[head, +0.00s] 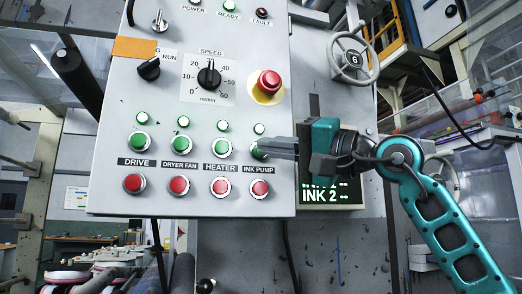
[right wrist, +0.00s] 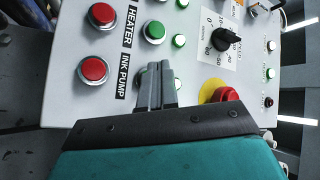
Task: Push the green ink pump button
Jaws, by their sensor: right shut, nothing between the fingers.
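The control panel (head: 110,105) faces me with a row of green buttons above a row of red ones. The green ink pump button sits above the INK PUMP label (head: 258,169) and is mostly covered by the fingertips of my right gripper (head: 262,146) in the head view. I cannot tell whether the fingertips touch the button. My left gripper is not in view.
The red ink pump button (head: 260,188) is just below, and the green heater button (head: 221,149) is to the left. A red emergency stop (head: 269,82) on a yellow plate and a small green lamp (head: 259,129) are above. A handwheel (head: 353,59) and an INK 2 display (head: 333,196) stand right.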

